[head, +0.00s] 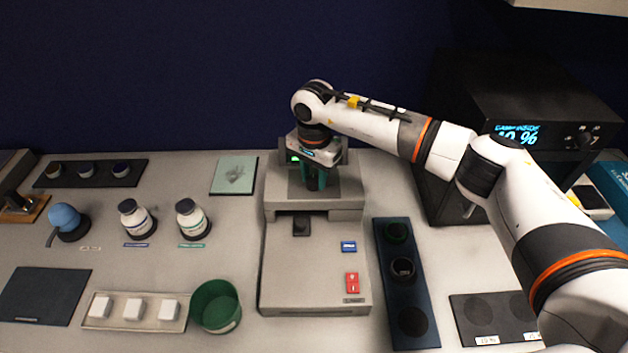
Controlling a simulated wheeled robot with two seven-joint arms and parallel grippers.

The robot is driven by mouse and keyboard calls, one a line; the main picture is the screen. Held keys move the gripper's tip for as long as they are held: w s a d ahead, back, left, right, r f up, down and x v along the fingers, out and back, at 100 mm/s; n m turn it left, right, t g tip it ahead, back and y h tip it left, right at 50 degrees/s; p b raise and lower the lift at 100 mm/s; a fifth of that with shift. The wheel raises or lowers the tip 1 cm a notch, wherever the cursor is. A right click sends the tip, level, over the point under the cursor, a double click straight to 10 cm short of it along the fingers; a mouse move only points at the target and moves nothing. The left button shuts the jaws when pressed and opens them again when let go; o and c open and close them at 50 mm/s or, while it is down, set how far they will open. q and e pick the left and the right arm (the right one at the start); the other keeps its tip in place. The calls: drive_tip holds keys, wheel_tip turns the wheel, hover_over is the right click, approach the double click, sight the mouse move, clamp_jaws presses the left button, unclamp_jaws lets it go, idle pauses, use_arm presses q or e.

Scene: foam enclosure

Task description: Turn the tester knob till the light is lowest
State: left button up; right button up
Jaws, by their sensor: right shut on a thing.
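The tester (315,270) is a light grey box in the middle of the table, with a raised back block, a dark slot and a low front. My right gripper (313,188) points down onto the top of the back block, its fingers shut. The tester knob is hidden between and under the fingers, so its angle cannot be read. A black box at the right has a lit blue display (517,134) that seems to read 40 %, with a small dial (585,139) beside it. My left gripper is not in view.
A dark strip with round wells (409,330) lies right of the tester. A green cup (216,307), a tray of white blocks (103,322) and two white bottles (137,219) stand left. My right arm spans the right side.

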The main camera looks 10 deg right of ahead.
sight(314, 179)
drive_tip(key=m+b, duration=0.5)
drive_tip(key=shift+f+m, duration=0.2)
drive_tip(key=shift+m, duration=0.1)
drive_tip(key=m+b, duration=0.3)
drive_tip(key=shift+r+m, duration=0.1)
drive_tip(key=shift+m, duration=0.2)
drive_tip(key=m+b, duration=0.3)
drive_tip(key=m, duration=0.1)
drive_tip(key=shift+r+m+b, duration=0.2)
drive_tip(key=shift+m+b, duration=0.65)
drive_tip(key=shift+m, duration=1.45)
drive_tip(key=o, duration=1)
wheel_tip(314, 179, up, 12)
drive_tip(key=b, duration=0.2)
